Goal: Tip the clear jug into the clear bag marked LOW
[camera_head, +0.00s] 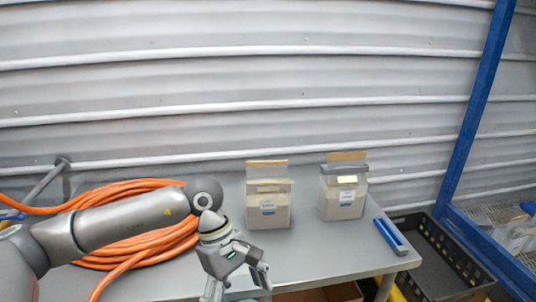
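Two clear bags of pale material stand upright on the grey metal table (330,253), each with a tan top strip. The left bag (268,210) has a white and blue label. The right bag (343,197) has a grey band near its top, a small yellow tag and a label. The label print is too small to read, so I cannot tell which is LOW. I see no clear jug. My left gripper (238,286) points down in front of the left bag, apart from it. Its fingers are spread, with the tips near the bottom edge. My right gripper is not in view.
A coiled orange hose (128,190) covers the table's left side, behind and under my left arm. A blue tool (390,236) lies near the right edge. A black crate (436,258) and a blue post (474,112) stand right of the table. A corrugated wall is behind.

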